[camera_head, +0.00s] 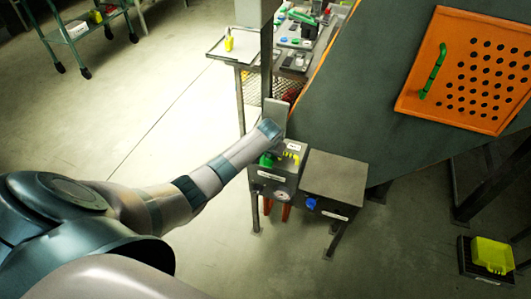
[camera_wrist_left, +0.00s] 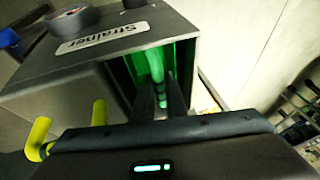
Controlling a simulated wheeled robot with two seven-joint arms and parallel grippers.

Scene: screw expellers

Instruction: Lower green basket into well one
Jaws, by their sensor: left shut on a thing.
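My left gripper (camera_wrist_left: 160,92) is shut on the upright green handle of the green basket (camera_wrist_left: 124,75). The basket's green walls show inside an opening of a grey metal box labelled "Strainer" (camera_wrist_left: 85,75); how deep it sits I cannot tell. In the head view the green basket (camera_head: 266,160) shows as a small green patch below my left wrist, at the left part of the box (camera_head: 262,181). A yellow handle (camera_head: 291,156) stands just right of it, and yellow handles also show at the lower left of the wrist view (camera_wrist_left: 38,138). My right gripper is out of view.
A grey lidded box (camera_head: 336,178) with a blue knob (camera_head: 311,203) stands right of the wells. An orange perforated panel (camera_head: 470,75) with a green handle lies on the dark sloping surface. A yellow-green container (camera_head: 492,254) sits low at right. Open floor lies left.

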